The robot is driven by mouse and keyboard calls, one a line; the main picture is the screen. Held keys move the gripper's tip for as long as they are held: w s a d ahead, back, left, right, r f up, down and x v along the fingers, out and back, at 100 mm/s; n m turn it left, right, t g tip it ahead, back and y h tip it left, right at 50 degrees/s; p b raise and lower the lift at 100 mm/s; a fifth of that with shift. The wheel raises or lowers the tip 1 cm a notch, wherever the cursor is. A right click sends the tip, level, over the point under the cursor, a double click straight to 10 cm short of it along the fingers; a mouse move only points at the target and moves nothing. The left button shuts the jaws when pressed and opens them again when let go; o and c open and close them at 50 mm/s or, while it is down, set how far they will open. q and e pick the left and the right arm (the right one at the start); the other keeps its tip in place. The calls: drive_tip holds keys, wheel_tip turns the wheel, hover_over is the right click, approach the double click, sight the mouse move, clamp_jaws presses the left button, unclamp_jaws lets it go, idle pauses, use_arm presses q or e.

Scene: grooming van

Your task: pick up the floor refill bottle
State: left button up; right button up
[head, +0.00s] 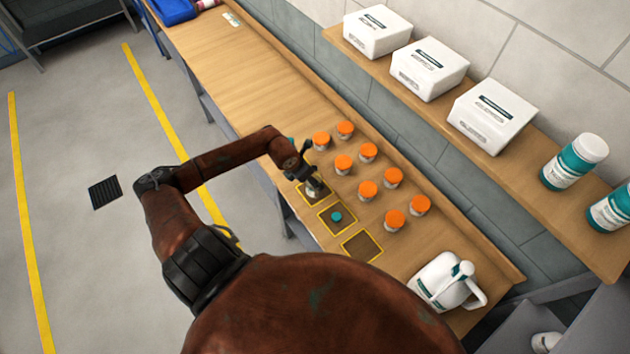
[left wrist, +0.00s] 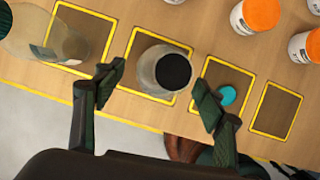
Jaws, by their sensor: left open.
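My left gripper (head: 309,176) is open over the row of yellow-framed squares on the bench. In the left wrist view, its spread fingers (left wrist: 158,90) stand either side of a pale, see-through bottle with a black top (left wrist: 172,72). This bottle stands on a framed square; I cannot tell whether the fingers touch it. In the head view the gripper mostly hides it. A second clear bottle (left wrist: 38,34) is at the left edge of the wrist view, over another square. I cannot read which bottle is the floor refill. My right gripper is not in view.
A teal disc (head: 336,216) lies in the adjacent square; the last square (head: 361,247) is empty. Several orange-capped jars (head: 368,190) stand behind. A white jug (head: 442,282) stands at the near end. White boxes (head: 430,68) and teal-labelled tubs (head: 572,163) fill the shelf.

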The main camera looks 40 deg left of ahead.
use_arm(q)
drive_tip(key=p+x, duration=0.1)
drive_tip(key=x, duration=0.1)
drive_tip(key=shift+f, duration=0.35)
drive_tip(key=shift+x, duration=0.8)
drive_tip(key=shift+d, duration=0.1)
drive_tip(key=c, duration=1.2)
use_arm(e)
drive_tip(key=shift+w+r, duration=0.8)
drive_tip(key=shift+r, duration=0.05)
use_arm(q)
drive_tip(key=shift+r, duration=0.1)
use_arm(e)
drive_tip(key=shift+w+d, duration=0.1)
